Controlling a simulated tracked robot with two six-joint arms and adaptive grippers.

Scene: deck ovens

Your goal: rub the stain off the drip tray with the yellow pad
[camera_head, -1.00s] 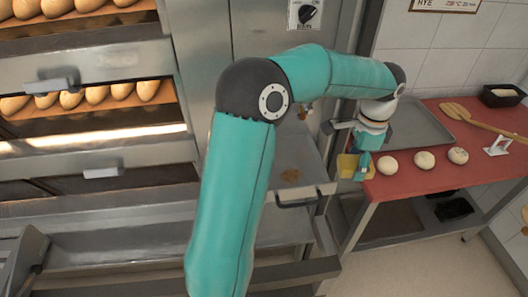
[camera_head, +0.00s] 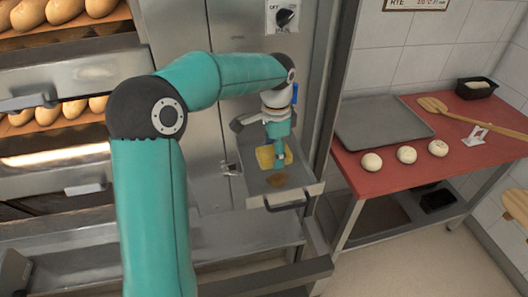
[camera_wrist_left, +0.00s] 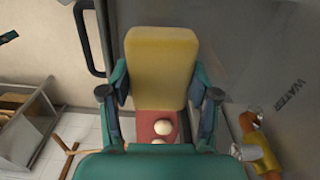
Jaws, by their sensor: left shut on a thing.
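The drip tray (camera_head: 305,190) is a grey metal pan pulled out at the oven front, with a dark handle on its near edge. A brown stain (camera_head: 277,181) lies on its floor. My left gripper (camera_head: 276,155) is shut on the yellow pad (camera_head: 265,158) and points down over the back part of the tray. The pad is just behind the stain in the picture; I cannot tell whether it touches the tray. In the left wrist view the pad (camera_wrist_left: 160,65) sits between the two fingers (camera_wrist_left: 160,95).
Oven decks with loaves (camera_head: 60,10) stand at the left. A red table (camera_head: 350,172) at the right bears a grey baking tray (camera_head: 380,122), several dough balls (camera_head: 406,154) and a wooden peel (camera_head: 470,115). A metal panel marked WATER (camera_wrist_left: 270,70) is close by in the wrist view.

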